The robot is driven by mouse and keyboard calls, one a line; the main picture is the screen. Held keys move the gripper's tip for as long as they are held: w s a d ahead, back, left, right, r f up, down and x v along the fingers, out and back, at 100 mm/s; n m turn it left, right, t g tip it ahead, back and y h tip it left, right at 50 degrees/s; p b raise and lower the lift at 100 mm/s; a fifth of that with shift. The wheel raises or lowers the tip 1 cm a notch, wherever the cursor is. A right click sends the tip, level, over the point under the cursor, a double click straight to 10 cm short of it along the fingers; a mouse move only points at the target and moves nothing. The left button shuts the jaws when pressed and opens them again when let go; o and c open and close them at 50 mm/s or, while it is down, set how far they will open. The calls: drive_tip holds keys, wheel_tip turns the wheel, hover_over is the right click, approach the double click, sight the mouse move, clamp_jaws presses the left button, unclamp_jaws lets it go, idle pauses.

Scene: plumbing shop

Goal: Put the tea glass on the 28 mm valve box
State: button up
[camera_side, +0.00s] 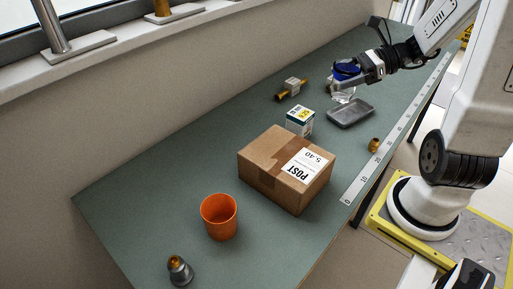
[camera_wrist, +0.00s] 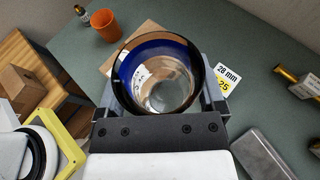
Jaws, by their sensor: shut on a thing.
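The tea glass (camera_wrist: 160,82) is clear with a dark blue band at its rim. My gripper (camera_wrist: 158,95) is shut on it, one finger on each side. In the side view the glass (camera_side: 343,97) is upright under my gripper (camera_side: 349,78), just behind the grey tray; I cannot tell its height over the bench. The 28 mm valve box (camera_side: 300,121) is small, white and yellow-green, and stands left of and nearer than the glass. In the wrist view the box (camera_wrist: 228,77) shows its labelled top just right of the glass. Its top looks bare.
A brown parcel (camera_side: 262,182) stands close in front of the valve box. A metal tray (camera_side: 350,115) lies beside the glass. Brass fittings (camera_side: 290,89) (camera_side: 374,145), an orange cup (camera_side: 219,217) and a small bottle (camera_side: 180,271) stand on the green bench (camera_side: 165,180).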

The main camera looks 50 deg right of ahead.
drive_tip(key=w+d+f, duration=0.3)
drive_tip(key=w+f, duration=0.1)
drive_tip(key=w, duration=0.5)
hover_over(301, 112)
drive_tip(key=shift+s+a+f, duration=0.1)
drive_tip(key=shift+s+f, duration=0.05)
drive_tip(key=shift+f, duration=1.2)
drive_tip(key=shift+s+a+f, duration=0.1)
drive_tip(key=shift+f, duration=1.2)
drive_tip(key=shift+f, duration=0.1)
drive_tip(key=shift+w+f, duration=0.2)
drive_tip(key=shift+d+f, duration=0.1)
drive_tip(key=shift+f, duration=1.45)
drive_tip(key=shift+f, duration=0.2)
